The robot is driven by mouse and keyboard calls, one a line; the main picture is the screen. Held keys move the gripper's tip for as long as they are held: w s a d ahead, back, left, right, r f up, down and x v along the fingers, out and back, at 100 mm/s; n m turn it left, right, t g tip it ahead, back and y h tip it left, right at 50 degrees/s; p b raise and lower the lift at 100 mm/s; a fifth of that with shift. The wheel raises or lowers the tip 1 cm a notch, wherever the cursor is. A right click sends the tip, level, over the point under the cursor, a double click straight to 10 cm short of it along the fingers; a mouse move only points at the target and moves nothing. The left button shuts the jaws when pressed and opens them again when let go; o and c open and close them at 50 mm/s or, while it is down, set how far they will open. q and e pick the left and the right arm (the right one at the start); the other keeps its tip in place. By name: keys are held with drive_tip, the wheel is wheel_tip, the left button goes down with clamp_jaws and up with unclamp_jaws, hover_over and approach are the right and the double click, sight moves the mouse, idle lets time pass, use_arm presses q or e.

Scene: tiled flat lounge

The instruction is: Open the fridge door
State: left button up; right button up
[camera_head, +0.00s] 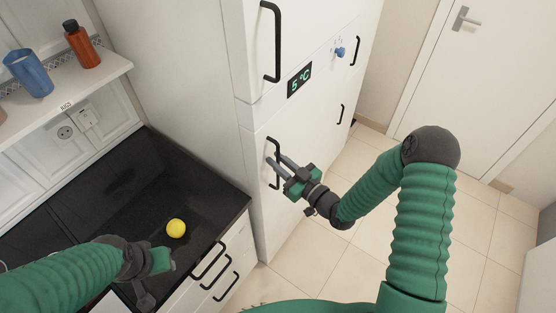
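The tall white fridge (300,118) stands in the middle, with a dark display reading 5 °C. Its upper door has a long black handle (277,42), and the lower door has a shorter black handle (276,182). My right gripper (275,158) is at the lower handle. Its two fingers are apart with a gap between them, and the handle bar appears to pass between the tips; contact is unclear. The lower door looks closed. My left gripper (164,262) is low on the left above the counter edge, away from the fridge; its fingers are not clear.
A black countertop (120,195) with a yellow ball (176,228) lies left of the fridge, above drawers with black handles (210,262). Tiled floor (320,235) is free at right, before a white door (490,80).

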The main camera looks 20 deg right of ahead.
clamp_jaws()
drive_tip(key=shift+f, duration=0.1)
idle(1.2)
